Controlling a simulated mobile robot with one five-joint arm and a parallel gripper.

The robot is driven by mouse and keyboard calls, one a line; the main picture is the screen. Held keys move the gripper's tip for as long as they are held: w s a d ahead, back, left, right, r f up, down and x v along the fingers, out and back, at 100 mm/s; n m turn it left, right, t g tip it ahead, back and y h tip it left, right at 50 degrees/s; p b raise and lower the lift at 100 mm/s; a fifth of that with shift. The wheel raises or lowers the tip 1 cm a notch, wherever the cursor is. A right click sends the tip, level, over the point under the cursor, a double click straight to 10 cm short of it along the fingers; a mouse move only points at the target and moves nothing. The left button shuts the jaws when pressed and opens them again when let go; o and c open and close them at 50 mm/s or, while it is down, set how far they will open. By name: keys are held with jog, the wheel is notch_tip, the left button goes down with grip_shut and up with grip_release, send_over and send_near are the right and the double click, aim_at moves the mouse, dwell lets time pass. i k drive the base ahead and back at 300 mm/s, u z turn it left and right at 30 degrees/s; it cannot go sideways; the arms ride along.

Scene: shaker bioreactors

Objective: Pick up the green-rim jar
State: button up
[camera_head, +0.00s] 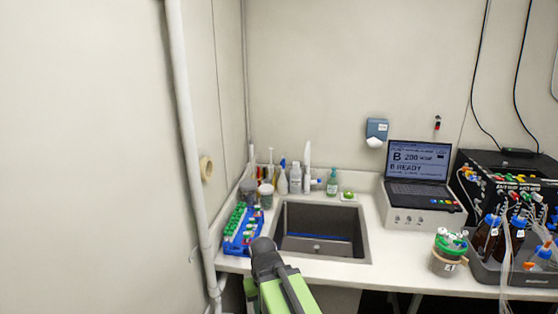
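The green-rim jar (448,256) stands upright on the white counter, right of the sink and in front of the laptop's white box. It has a green rim, a pale, brownish body with a small label, and white and green fittings on top. Nothing covers it. My arm (272,285), green and dark grey, shows at the bottom, left of the jar and well apart from it. The dark part at its top looks like a joint. I see no fingertips of my gripper.
The sink (322,229) lies left of the jar. A grey tray (510,277) with brown bottles stands close on its right. The laptop (418,174) is behind. A blue rack (242,228) and bottles (295,180) fill the left end. The counter strip before the sink is clear.

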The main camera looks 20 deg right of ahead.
aim_at(445, 263)
jog(key=z, duration=0.55)
jog(key=i, duration=1.75)
jog(key=z, duration=0.4)
